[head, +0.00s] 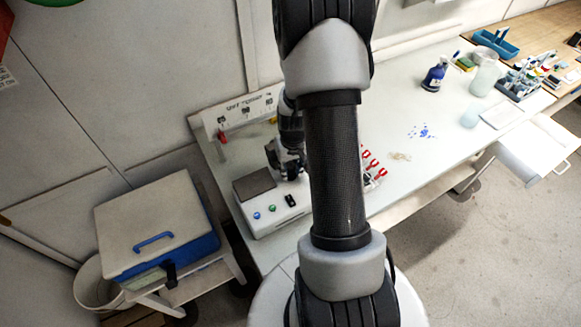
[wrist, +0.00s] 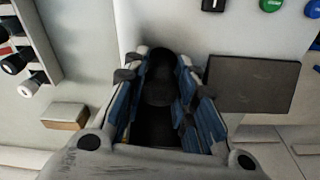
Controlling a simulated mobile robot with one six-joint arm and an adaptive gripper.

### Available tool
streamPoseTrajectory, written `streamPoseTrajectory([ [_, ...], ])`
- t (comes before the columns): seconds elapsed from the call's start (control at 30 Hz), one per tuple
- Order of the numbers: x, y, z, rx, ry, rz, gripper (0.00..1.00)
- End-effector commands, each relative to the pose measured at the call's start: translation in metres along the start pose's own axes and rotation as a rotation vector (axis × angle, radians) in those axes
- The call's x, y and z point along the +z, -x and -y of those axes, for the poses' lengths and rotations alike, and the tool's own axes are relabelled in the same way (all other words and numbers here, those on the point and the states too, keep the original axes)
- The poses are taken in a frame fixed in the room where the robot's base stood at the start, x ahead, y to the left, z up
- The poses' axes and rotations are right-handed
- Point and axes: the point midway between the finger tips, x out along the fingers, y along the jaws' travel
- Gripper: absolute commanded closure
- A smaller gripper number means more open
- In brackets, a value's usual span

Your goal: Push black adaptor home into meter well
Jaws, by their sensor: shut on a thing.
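The meter (head: 278,218) is a white box with a dark square plate, coloured buttons and a black switch on top. It also shows in the wrist view (wrist: 218,36). My gripper (head: 290,172) is over the back right part of the meter, partly hidden by my arm. In the wrist view my gripper (wrist: 160,100) is shut on the black adaptor (wrist: 160,72), a dark round piece between the blue finger pads. The adaptor's lower end and the meter well are hidden beneath the fingers, so I cannot tell how deep it sits.
A dark square plate (wrist: 253,84) lies close right of the fingers. A rack (wrist: 28,50) with dark-capped items stands at the left, with a small wooden-sided block (wrist: 66,116) near it. A blue-and-white chest (head: 160,225) stands left of the bench (head: 395,195).

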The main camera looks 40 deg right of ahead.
Motion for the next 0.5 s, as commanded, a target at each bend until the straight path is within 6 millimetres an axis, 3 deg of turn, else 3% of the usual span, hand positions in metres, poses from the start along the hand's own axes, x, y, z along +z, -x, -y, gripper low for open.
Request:
streamPoseTrajectory([
  [0.43, 0.0014, -0.0123, 0.0, 0.0, 0.0, 0.0, 0.89],
  [0.47, 0.0012, -0.0113, 0.0, 0.0, 0.0, 0.0, 0.73],
  [0.5, 0.0012, -0.0109, 0.0, 0.0, 0.0, 0.0, 0.7],
])
